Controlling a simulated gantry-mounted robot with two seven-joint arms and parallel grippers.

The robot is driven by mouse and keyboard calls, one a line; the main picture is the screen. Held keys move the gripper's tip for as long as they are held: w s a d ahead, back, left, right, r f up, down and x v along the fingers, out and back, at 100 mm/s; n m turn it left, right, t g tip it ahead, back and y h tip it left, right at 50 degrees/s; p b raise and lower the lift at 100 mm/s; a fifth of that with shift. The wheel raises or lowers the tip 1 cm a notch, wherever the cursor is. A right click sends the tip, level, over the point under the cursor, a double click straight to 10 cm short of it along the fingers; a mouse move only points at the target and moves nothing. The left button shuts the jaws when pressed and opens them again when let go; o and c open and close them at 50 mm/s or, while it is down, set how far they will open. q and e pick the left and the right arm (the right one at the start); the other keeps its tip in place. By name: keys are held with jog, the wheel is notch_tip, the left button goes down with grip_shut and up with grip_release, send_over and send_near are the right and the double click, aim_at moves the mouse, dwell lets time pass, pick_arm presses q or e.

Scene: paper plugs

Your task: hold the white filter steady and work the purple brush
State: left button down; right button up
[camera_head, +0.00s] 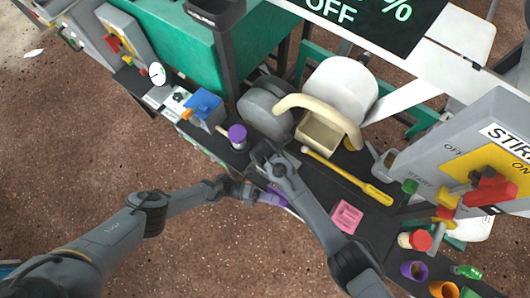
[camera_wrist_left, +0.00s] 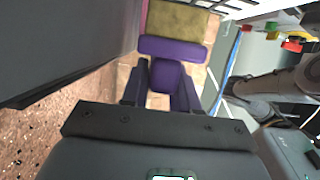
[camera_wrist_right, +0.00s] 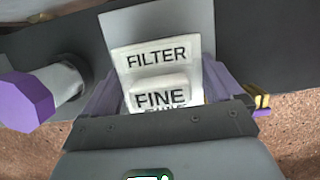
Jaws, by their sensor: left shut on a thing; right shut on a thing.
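The purple brush (camera_wrist_left: 172,49) shows in the left wrist view, with yellowish bristles (camera_wrist_left: 180,20) at its far end. My left gripper (camera_wrist_left: 162,92) is shut on its handle. In the head view the brush (camera_head: 271,198) is a purple patch beside my left gripper (camera_head: 247,190). The white filter (camera_wrist_right: 156,57), marked FILTER and FINE, shows in the right wrist view. My right gripper (camera_wrist_right: 163,95) is shut on it. In the head view my right gripper (camera_head: 265,160) is over the dark bench, and the filter is mostly hidden there. I cannot tell whether the bristles touch the filter.
A purple-capped jar (camera_head: 237,136) stands close to my right gripper. A blue box (camera_head: 205,105), a beige bin (camera_head: 320,133), a yellow tool (camera_head: 350,180) and a pink block (camera_head: 347,215) are on the bench. Red, purple and orange items crowd the right end.

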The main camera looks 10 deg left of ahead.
dwell(0.3)
pick_arm(q)
jog(key=shift+s+a, duration=0.3)
jog(key=shift+s, duration=0.45)
jog(key=shift+s+a, duration=0.35)
jog(key=shift+s, duration=0.45)
jog(key=shift+s+a, duration=0.3)
jog(key=shift+s, duration=0.45)
pick_arm(e)
jog(key=o, duration=1)
jog(key=shift+c, duration=0.2)
jog(key=shift+r, duration=0.1)
